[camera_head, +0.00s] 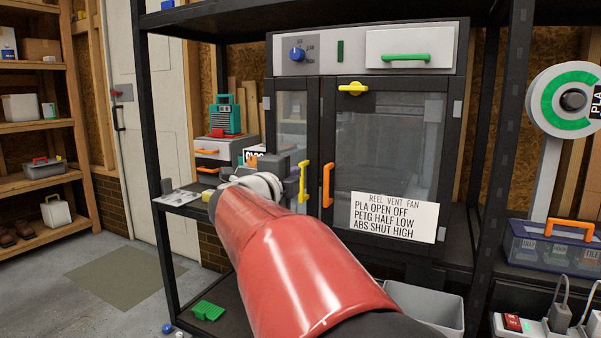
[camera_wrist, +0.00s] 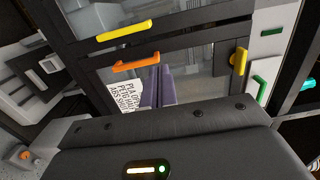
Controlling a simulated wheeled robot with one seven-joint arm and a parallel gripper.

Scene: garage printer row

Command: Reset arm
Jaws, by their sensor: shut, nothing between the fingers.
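My red arm reaches up from the bottom of the head view. My gripper (camera_head: 292,180) is at its far end, beside the yellow handle (camera_head: 303,182) of the cabinet's left door. The wrist part of the arm hides much of it. In the wrist view my gripper's fingers (camera_wrist: 158,88) are together and empty, in front of the cabinet, overlapping the printed card (camera_wrist: 122,92) in the picture. The right door's orange handle (camera_wrist: 137,65) lies beyond the fingertips. I cannot tell whether the gripper touches the left door.
The dark cabinet (camera_head: 390,110) has closed glazed doors, a blue knob (camera_head: 297,54), a yellow latch (camera_head: 352,89) and a green-handled drawer (camera_head: 407,57). A black rack post (camera_head: 150,120) stands left. A grey bin (camera_head: 430,305) sits below. Open floor (camera_head: 110,280) lies left.

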